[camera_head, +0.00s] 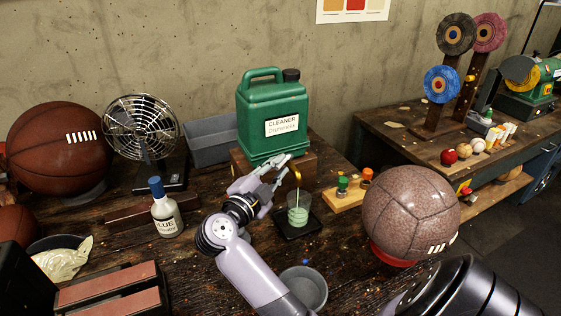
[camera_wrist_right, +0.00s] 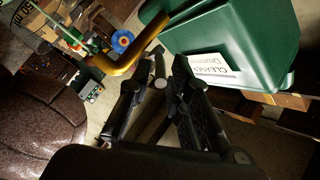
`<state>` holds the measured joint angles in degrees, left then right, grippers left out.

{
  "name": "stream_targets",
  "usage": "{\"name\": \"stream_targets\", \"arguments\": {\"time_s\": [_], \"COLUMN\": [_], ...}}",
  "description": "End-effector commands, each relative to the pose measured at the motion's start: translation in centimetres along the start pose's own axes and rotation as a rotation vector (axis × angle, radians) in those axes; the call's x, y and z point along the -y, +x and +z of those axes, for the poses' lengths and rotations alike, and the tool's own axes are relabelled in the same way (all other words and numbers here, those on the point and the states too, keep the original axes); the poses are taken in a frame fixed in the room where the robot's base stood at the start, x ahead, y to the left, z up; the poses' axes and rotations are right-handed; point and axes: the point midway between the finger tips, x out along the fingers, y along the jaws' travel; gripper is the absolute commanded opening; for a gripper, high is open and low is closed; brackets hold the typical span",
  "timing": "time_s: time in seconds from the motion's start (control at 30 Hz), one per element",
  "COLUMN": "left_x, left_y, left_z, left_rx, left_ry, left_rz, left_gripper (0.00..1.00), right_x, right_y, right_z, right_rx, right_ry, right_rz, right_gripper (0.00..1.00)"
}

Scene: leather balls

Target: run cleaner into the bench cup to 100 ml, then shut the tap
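The green cleaner jug (camera_head: 262,105) stands on a wooden block (camera_head: 243,163) on the bench. Its brass spout (camera_head: 297,176) points down over the clear bench cup (camera_head: 298,212), and a thin pale stream runs into it. The cup holds pale green liquid; its marks are too small to read. My right gripper (camera_head: 272,170) is at the jug's base, just left of the spout. In the right wrist view, its fingers (camera_wrist_right: 168,62) stand a little apart before the jug (camera_wrist_right: 220,30), beside the spout (camera_wrist_right: 125,58). No tap handle shows clearly. My left gripper is out of view.
The cup stands on a dark pad (camera_head: 283,230). A wooden rack with coloured caps (camera_head: 346,196) and a brown ball (camera_head: 410,212) are to the right. A grey bowl (camera_head: 304,288) is in front, and a glue bottle (camera_head: 165,212) stands to the left.

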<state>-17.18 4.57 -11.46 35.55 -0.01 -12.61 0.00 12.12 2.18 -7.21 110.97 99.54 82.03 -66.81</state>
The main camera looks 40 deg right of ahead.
Motion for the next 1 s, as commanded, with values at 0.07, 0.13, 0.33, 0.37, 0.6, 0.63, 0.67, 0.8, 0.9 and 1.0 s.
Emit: {"name": "stream_targets", "arguments": {"time_s": [0.07,0.13,0.33,0.37,0.6,0.63,0.67,0.8,0.9,1.0], "left_x": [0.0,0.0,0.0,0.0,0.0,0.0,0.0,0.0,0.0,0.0], "left_y": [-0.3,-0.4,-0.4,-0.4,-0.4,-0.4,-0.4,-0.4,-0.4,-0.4], "left_z": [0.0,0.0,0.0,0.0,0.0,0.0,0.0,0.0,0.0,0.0], "left_rx": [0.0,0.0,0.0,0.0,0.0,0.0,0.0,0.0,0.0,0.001], "left_ry": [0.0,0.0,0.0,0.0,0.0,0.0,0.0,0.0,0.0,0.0], "left_rz": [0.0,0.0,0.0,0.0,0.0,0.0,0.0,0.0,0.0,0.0], "left_gripper": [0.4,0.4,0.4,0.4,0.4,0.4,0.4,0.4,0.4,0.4], "right_x": [0.2,0.1,0.1,0.1,0.1,0.1,0.1,0.1,0.1,0.1], "right_y": [1.1,1.7,2.4,2.4,2.3,2.3,2.3,2.3,2.3,2.3], "right_z": [-0.1,0.0,0.0,0.0,0.0,0.0,0.0,0.0,0.0,0.0], "right_rx": [-0.002,-0.001,0.0,0.0,0.0,0.0,0.0,0.0,0.0,0.0], "right_ry": [-0.001,0.0,0.001,0.001,0.0,0.0,0.0,0.001,0.001,0.001], "right_rz": [-0.002,-0.001,-0.001,-0.001,-0.001,-0.001,-0.001,-0.001,-0.002,-0.002], "right_gripper": [0.18,0.18,0.18,0.18,0.12,0.1,0.07,0.0,0.0,0.0]}}
